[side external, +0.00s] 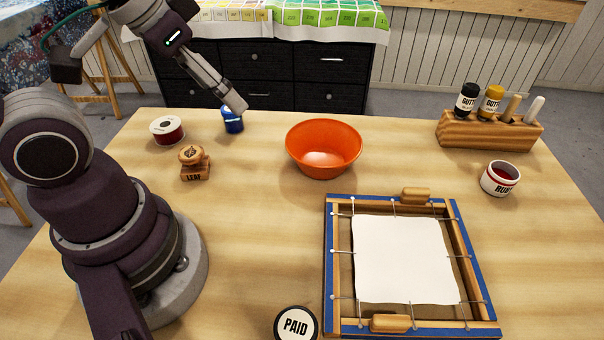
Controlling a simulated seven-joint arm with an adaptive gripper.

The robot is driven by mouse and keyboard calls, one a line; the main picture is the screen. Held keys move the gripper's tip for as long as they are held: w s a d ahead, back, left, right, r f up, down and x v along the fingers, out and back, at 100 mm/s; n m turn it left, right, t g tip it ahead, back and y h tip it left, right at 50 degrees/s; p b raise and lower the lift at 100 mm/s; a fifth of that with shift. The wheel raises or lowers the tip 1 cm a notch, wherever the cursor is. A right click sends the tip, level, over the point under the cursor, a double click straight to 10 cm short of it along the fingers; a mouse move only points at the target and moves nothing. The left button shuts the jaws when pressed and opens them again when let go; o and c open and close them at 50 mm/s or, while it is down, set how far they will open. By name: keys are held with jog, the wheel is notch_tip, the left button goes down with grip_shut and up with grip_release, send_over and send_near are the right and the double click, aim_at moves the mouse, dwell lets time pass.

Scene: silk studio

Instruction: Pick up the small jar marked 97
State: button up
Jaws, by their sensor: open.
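A small blue jar (232,124) stands near the back left of the wooden table. My gripper (238,106) is just above it, pointing down and to the right, and partly covers its top. The jaws are open; I cannot tell whether they are around the jar or touching it. No marking 97 can be read on the blue jar from here. Another small jar (500,180), white with a red band and red contents, stands at the right; its label appears to read RUBY.
A ribbon spool (167,130) and a wooden LEAF stamp (194,164) stand left of the blue jar. An orange bowl (323,150) stands to its right. A wooden bottle rack (489,132), a framed white cloth (404,260) and a PAID disc (296,324) occupy other areas.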

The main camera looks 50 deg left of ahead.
jog(key=n+g+y, duration=0.2)
jog(key=n, duration=0.4)
send_over(234, 116)
jog(key=s, duration=0.1)
notch_tip(234, 116, down, 11)
jog(key=x, duration=1)
jog(key=shift+s+a, duration=0.4)
jog(key=shift+s, duration=0.05)
jog(key=c, duration=1.3)
